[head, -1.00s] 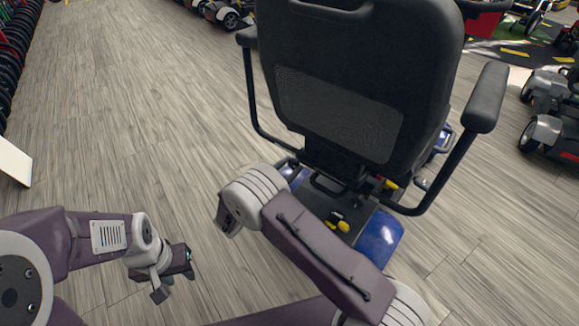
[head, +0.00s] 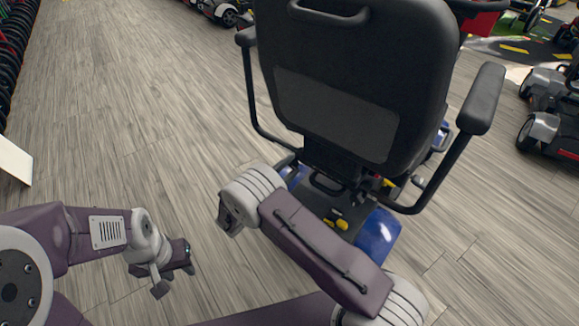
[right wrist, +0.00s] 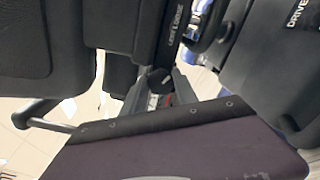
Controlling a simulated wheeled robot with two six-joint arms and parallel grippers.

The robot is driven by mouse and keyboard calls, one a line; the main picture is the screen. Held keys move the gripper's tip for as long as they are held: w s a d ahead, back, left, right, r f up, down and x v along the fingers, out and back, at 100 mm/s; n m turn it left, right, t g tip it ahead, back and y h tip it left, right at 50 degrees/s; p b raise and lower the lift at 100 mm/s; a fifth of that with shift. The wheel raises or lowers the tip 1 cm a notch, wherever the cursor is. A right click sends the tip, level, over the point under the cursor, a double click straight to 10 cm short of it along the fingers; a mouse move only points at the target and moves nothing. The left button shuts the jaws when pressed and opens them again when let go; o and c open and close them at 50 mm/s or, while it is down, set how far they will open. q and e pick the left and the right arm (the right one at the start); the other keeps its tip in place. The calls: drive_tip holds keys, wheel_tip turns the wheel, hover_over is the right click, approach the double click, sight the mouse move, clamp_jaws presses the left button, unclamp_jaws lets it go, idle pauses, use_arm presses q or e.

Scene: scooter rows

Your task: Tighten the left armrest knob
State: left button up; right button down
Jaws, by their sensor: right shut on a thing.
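A mobility scooter's black seat (head: 350,85) faces away from me above a blue rear body (head: 376,238). Its left armrest (head: 246,37) has a bent black tube (head: 250,100) running down under the seat. In the right wrist view a small dark knob (right wrist: 158,77) sits below a black post, between the fingertips of my right gripper (right wrist: 160,88). The gripper is shut on the knob. In the head view I cannot make out the right fingertips or the knob. My left gripper (head: 175,278) is open and empty above the floor, left of the scooter.
Another scooter (head: 553,120) stands at the right edge. A row of dark wheels (head: 12,60) lines the left edge. Wooden floor (head: 150,90) is clear between that row and the seat.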

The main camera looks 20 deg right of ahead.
drive_tip(key=m, duration=0.3)
drive_tip(key=shift+f+m, duration=0.15)
drive_tip(key=shift+m, duration=0.25)
drive_tip(key=m+b, duration=0.1)
drive_tip(key=m, duration=0.1)
drive_tip(key=shift+m, duration=0.4)
drive_tip(key=m+b, duration=0.1)
drive_tip(key=m, duration=0.2)
drive_tip(key=shift+f, duration=0.15)
drive_tip(key=shift+m+b, duration=0.6)
drive_tip(key=shift+m, duration=0.9)
drive_tip(key=c, duration=1)
unclamp_jaws()
drive_tip(key=shift+o, duration=0.2)
